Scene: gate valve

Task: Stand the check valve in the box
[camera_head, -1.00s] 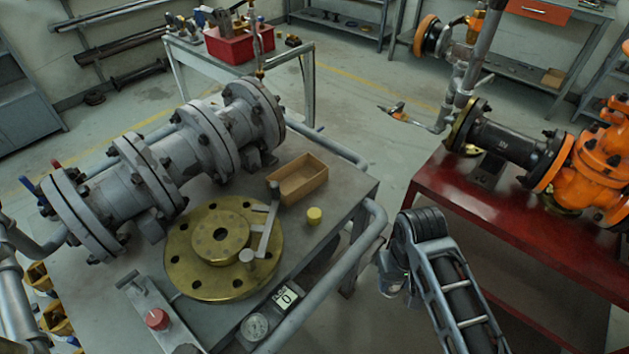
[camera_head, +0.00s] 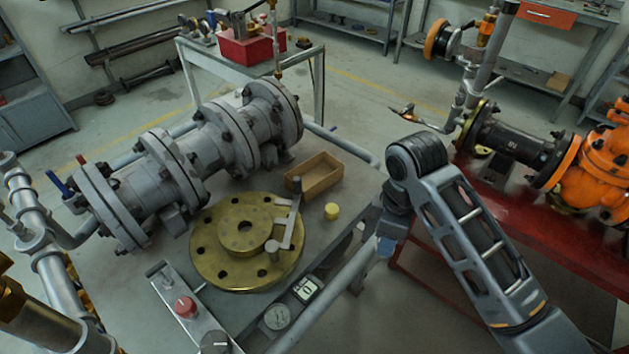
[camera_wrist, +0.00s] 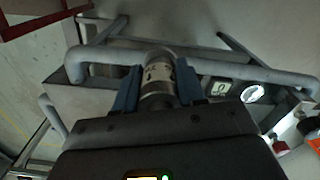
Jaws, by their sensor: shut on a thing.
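The check valve (camera_wrist: 158,80) is a short metal cylinder with a printed light band. In the wrist view it is held between the blue fingers of my gripper (camera_wrist: 157,92), which is shut on it. In the head view my gripper (camera_head: 386,246) hangs just off the right edge of the grey table; the valve is hard to make out there. The box (camera_head: 314,178) is a small open brown tray on the table, left of and beyond my gripper. Its visible inside looks empty.
A grey rail (camera_head: 335,295) runs along the table's near side. A yellow cap (camera_head: 331,211) lies between box and gripper. A brass flange (camera_head: 220,262) with an upright lever stands left of the box, a large grey pipe valve (camera_head: 190,160) behind. A red table (camera_head: 440,255) is at right.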

